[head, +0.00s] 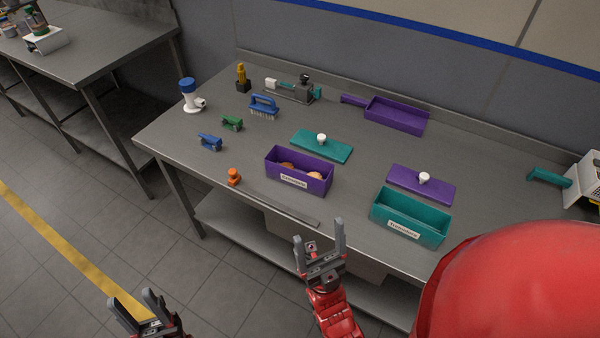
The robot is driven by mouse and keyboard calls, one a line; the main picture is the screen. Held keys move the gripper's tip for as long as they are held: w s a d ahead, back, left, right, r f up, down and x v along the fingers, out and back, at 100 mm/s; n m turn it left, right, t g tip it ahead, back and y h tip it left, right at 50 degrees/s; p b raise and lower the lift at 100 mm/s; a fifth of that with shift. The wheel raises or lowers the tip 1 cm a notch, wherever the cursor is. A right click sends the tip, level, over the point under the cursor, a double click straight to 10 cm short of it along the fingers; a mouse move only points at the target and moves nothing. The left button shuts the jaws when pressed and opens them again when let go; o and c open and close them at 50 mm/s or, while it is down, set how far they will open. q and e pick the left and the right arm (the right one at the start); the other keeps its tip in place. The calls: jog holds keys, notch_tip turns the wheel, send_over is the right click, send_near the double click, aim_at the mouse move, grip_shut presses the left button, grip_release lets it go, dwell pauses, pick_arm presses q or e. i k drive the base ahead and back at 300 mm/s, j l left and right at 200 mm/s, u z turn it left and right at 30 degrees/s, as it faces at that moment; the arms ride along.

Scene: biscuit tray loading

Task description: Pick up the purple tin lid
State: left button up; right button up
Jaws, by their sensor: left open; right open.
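The purple tin lid (408,184), a flat plate with a white knob (424,178), lies on the table just behind the open teal tin (437,231). The purple tin (285,178) stands open left of it with biscuits (315,175) inside. The teal lid (311,151), also with a white knob, lies behind the purple tin. My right gripper (318,234) is open and empty by the table's front edge, left of and in front of the purple lid. My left gripper (132,299) is open and empty, low at the lower left, away from the table.
A purple scoop-like tray (395,115) lies at the back. A blue brush (264,104), green clip (232,123), blue clip (210,142) and orange object (234,176) are on the left. A grey strip (280,208) lies along the front. A white device (585,180) stands far right.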

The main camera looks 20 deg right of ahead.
aim_at(436, 190)
jog(key=z, duration=1.6)
